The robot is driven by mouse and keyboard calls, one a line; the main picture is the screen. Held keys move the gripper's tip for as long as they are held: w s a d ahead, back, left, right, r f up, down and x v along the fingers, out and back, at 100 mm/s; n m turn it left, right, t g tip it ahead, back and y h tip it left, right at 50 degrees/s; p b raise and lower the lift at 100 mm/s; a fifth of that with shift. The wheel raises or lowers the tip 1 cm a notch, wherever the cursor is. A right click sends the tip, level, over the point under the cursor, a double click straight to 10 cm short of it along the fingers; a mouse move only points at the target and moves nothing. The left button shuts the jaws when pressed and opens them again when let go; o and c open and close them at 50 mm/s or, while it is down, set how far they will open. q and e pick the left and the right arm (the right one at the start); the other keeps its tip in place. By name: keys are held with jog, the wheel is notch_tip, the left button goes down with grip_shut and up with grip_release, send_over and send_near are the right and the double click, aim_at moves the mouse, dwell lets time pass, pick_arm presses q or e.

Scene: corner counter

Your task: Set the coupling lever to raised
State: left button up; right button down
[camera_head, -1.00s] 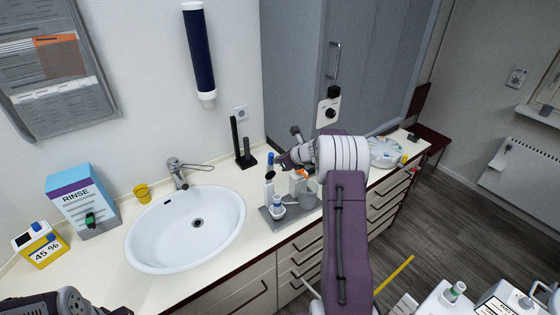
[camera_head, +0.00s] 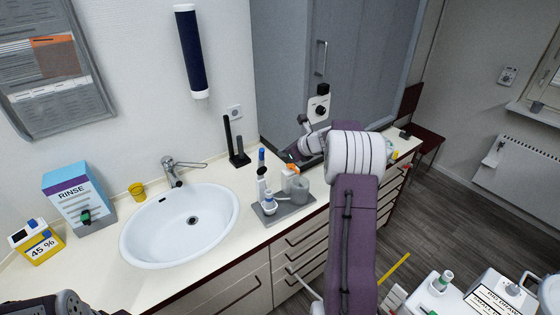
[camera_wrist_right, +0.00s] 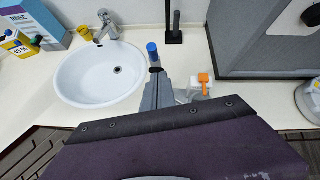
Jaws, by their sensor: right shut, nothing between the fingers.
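An orange lever on a white block (camera_head: 289,180) stands on the grey tray (camera_head: 284,215) right of the sink; I take it for the coupling lever. My right gripper (camera_head: 293,154) is shut and empty, beyond and above the block in the head view, partly hidden by my own wrist. In the right wrist view its shut fingers (camera_wrist_right: 157,80) point toward a blue-topped item (camera_wrist_right: 152,52). I cannot tell any contact. My left gripper is not clearly visible; only part of its arm shows.
The white sink (camera_head: 180,225) is to the left, with a black stand (camera_head: 236,145) behind. The grey cabinet (camera_head: 285,70) rises close behind the right gripper. Bare counter lies between sink and tray.

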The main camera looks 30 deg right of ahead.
jog(key=w+a+r+n+y+b, duration=0.1)
jog(key=w+a+n+y+b, duration=0.1)
jog(key=a+b, duration=0.65)
jog(key=s+a+f+n+g+b, duration=0.25)
jog(key=s+a+f+n, duration=0.3)
jog(key=a, duration=0.35)
jog(key=s+a+f+n+g+b, duration=0.1)
jog(key=s+a+f+n+g, duration=0.25)
jog(key=s+a+f, duration=0.45)
pick_arm(q)
notch_tip(320, 180, down, 14)
jog(key=w+b, duration=0.1)
jog(key=shift+w+a+f+b, duration=0.2)
jog(key=shift+w+a+b, duration=0.05)
jog(key=shift+b, duration=0.15)
pick_arm(e)
jog(key=s+d+f+n+g+h, duration=0.1)
jog(key=s+f+n, duration=0.4)
jog(key=s+n, duration=0.3)
jog(key=s+d+f+n+g+h, duration=0.1)
jog(key=s+f+n+g+h, duration=0.1)
jog(key=s+f+n, duration=0.4)
jog(key=s+n, duration=0.3)
jog(key=n, duration=0.4)
jog(key=shift+s+d+f, duration=0.15)
jog(key=shift+d+f, duration=0.05)
